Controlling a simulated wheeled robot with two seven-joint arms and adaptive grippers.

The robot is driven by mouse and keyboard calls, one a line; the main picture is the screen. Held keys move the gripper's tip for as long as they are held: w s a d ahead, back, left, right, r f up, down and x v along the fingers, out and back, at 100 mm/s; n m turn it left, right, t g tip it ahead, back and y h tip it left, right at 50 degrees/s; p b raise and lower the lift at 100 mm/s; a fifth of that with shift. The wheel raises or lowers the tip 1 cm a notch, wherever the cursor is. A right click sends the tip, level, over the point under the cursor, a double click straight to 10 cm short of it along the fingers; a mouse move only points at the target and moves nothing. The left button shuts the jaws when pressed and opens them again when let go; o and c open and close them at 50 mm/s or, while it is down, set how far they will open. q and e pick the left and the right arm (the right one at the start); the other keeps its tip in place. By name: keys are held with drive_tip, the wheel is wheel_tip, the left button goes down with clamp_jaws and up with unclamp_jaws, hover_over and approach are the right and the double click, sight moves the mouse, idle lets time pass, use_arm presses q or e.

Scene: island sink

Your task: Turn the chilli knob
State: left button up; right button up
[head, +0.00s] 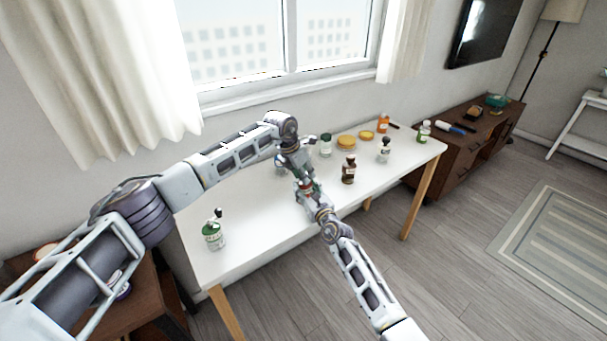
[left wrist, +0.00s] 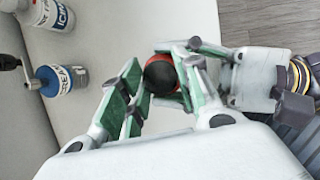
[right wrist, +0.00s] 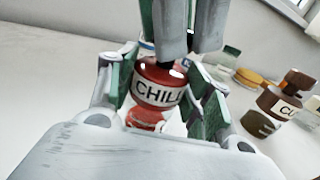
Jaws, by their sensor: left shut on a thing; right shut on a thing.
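The chilli grinder is a red jar with a white label reading "CHILL" (right wrist: 156,92). It stands upright between both grippers over the table, and in the head view it is mostly hidden by them. My right gripper (right wrist: 165,98) is shut around the jar's body from the side. My left gripper (head: 299,170) comes down from above, its fingers on the top of the jar. In the left wrist view the knob (left wrist: 161,78) shows as a dark round top with a red edge, between the left fingers. Its exact angle cannot be told.
The white table (head: 255,225) holds a brown bottle (head: 348,169) close to the right, a white grinder (head: 384,150), yellow-lidded jars (head: 346,142) and an orange bottle (head: 383,122) behind. A green-labelled bottle (head: 213,236) stands at the left front. The table's front middle is clear.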

use_arm(q)
drive_tip(key=shift+w+a+m+g+h, duration=0.1)
drive_tip(key=shift+m+g+h, duration=0.35)
drive_tip(key=shift+m, duration=1.55)
drive_tip(key=o, duration=1)
drive_tip(key=shift+o, duration=0.2)
drive_tip(key=shift+r, duration=0.15)
drive_tip(key=v, duration=1.1)
drive_tip(key=shift+r, duration=0.35)
drive_tip(key=shift+a, duration=0.1)
